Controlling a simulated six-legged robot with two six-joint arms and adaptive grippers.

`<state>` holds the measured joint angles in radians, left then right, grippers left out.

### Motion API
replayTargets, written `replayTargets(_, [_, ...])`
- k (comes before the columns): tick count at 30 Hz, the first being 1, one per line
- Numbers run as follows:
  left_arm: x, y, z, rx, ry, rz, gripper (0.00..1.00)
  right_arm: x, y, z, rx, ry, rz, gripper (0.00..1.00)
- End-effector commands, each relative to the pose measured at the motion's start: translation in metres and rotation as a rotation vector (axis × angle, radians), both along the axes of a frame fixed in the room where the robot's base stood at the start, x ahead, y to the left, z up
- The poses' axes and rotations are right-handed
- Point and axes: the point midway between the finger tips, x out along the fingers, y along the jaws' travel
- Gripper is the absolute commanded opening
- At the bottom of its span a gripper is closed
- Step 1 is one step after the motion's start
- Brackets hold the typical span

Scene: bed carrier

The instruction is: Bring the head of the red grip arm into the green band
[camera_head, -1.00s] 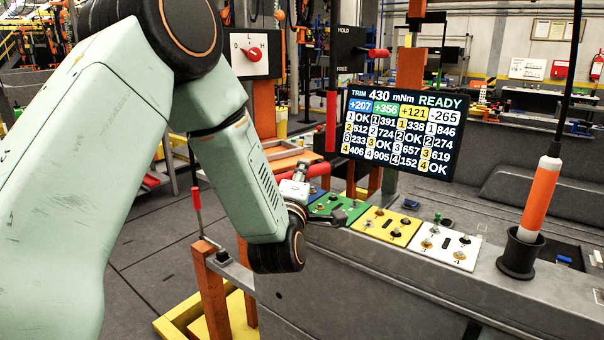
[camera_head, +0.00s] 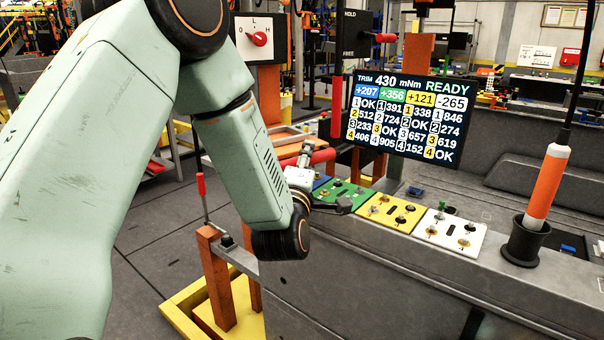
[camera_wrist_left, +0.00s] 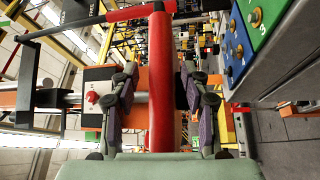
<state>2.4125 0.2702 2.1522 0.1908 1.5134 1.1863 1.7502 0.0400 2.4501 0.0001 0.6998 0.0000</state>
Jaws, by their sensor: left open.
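The red grip arm shows as a thick red bar (camera_wrist_left: 161,85) running up the middle of the left wrist view. In the head view a red bar (camera_head: 318,157) lies just behind my left gripper (camera_head: 322,190). The wrist view shows my left gripper (camera_wrist_left: 160,92) open, with one finger on each side of the red bar. I cannot tell whether either finger touches it. I cannot make out a green band on a scale. My right gripper is not in view.
A console with blue, green (camera_head: 345,194), yellow (camera_head: 391,212) and white (camera_head: 450,232) knob plates runs beside my left gripper. A display (camera_head: 415,120) reads READY. An orange-handled tool (camera_head: 546,190) stands in a black cup (camera_head: 524,243). An orange post (camera_head: 216,280) stands below my arm.

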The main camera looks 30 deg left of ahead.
Motion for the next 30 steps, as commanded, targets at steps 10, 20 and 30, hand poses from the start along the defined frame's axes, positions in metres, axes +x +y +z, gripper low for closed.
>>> replayTargets(10, [-0.061, -0.027, -0.009, 0.004, 0.004, -0.003, 0.47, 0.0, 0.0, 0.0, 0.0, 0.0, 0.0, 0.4])
replayTargets(20, [-0.099, -0.043, -0.015, 0.002, 0.002, -0.002, 0.47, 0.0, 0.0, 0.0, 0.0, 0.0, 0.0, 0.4])
replayTargets(30, [-0.103, -0.044, -0.015, 0.0, 0.0, 0.001, 0.47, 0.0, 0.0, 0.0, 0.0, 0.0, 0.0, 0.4])
